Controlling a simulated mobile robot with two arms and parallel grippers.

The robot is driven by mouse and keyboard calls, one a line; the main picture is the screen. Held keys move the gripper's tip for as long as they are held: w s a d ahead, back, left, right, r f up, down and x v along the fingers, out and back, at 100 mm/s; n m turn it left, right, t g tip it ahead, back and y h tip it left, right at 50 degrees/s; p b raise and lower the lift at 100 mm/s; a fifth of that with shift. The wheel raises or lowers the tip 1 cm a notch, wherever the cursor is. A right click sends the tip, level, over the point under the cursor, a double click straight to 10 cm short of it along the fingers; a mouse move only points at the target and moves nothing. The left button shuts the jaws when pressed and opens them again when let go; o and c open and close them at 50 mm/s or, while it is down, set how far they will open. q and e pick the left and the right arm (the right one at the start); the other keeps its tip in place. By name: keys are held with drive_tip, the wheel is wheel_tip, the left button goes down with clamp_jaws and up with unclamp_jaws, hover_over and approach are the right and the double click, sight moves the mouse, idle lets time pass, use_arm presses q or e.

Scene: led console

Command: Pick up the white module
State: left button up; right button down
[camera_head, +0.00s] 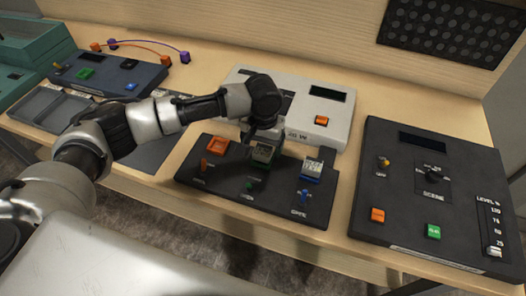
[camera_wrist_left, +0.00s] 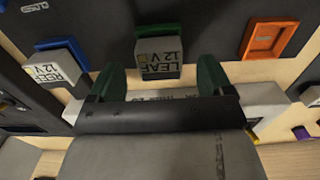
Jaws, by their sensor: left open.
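A white-topped module (camera_head: 312,166) labelled REEF 12 V sits in a blue socket at the right of the black panel (camera_head: 232,190). It also shows at the left of the left wrist view (camera_wrist_left: 54,66). A second module (camera_head: 263,154), labelled LEAF 12 V, sits in a green socket at the panel's middle; its shaded, greyish top shows in the left wrist view (camera_wrist_left: 161,60). My left gripper (camera_wrist_left: 161,72) is open, its dark green fingers on either side of the LEAF module, with gaps visible. In the head view the gripper (camera_head: 262,138) is over that socket, partly hidden by my wrist.
An empty orange socket (camera_head: 217,146) is left of the LEAF module. Small toggles line the panel's front. A white console (camera_head: 338,112) stands behind, a black console (camera_head: 420,170) with a slider on the right, and a dark blue console (camera_head: 110,72) at back left.

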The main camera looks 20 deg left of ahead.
use_arm(q)
wheel_tip(320, 180, down, 2)
drive_tip(key=shift+f, duration=0.3)
drive_tip(key=shift+c, duration=0.6)
drive_tip(key=c, duration=0.7)
drive_tip(key=shift+c, duration=1)
use_arm(e)
drive_tip(key=shift+r, duration=0.4)
drive_tip(key=shift+a, duration=0.1)
